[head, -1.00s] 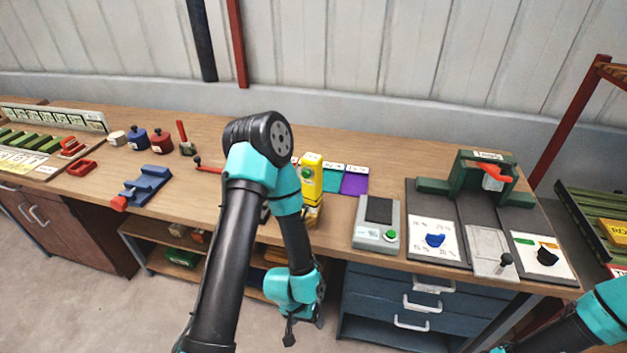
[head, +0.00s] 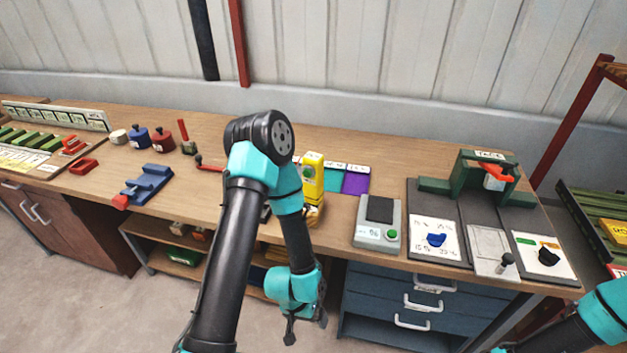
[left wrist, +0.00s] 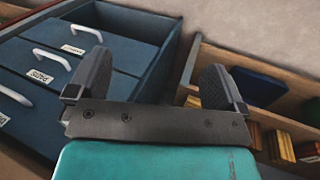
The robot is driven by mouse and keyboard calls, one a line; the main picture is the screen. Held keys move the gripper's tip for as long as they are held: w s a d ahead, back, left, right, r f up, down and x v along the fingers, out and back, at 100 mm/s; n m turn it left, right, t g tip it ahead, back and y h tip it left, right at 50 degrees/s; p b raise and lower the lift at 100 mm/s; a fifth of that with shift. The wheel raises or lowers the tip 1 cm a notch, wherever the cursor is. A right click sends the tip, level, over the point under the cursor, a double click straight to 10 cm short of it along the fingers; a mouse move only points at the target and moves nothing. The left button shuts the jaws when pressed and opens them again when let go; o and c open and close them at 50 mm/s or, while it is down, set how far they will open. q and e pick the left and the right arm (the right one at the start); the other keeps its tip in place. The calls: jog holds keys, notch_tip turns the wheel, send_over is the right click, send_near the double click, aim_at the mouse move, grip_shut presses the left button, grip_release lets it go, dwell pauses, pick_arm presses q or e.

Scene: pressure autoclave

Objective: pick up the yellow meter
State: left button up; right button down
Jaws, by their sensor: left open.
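The yellow meter (head: 313,178) stands upright on the workbench near its front edge, just right of my left arm in the head view. My arm hides part of its left side. My left gripper (head: 305,333) hangs low in front of the bench, below the meter and apart from it. In the left wrist view the left gripper (left wrist: 155,85) is open and empty, with its two fingers wide apart. The meter is not in the left wrist view. Only a part of my right arm shows at the lower right of the head view; its gripper is out of view.
Blue drawers (head: 400,300) with white handles and an open shelf (head: 165,255) lie under the workbench (head: 400,145). A grey scale-like device (head: 378,222) stands right of the meter. A blue vise-like fixture (head: 148,184) is on the left.

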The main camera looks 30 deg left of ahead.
pick_arm(q)
jog(key=a+r+m+t+y, duration=0.1)
jog(key=a+r+m, duration=0.3)
jog(key=a+r, duration=0.7)
jog(key=a+r+m+t+y, duration=0.15)
jog(key=a+r+m, duration=0.4)
jog(key=a, duration=0.85)
jog(key=w+d+r+m+g, duration=0.25)
jog(key=w+r+m, duration=0.35)
jog(key=w+r, duration=1.05)
jog(key=w+d+r+m, duration=0.1)
jog(key=w+d+r, duration=0.1)
jog(key=r, duration=0.4)
jog(key=w+d+r+m+y, duration=0.1)
jog(key=w+d+r+m, duration=0.1)
jog(key=d+r, duration=0.3)
jog(key=w+d+r+m, duration=0.1)
jog(key=w+d+r, duration=0.2)
jog(key=r, duration=0.6)
jog(key=shift+d+g, duration=0.4)
jog(key=shift+d, duration=0.25)
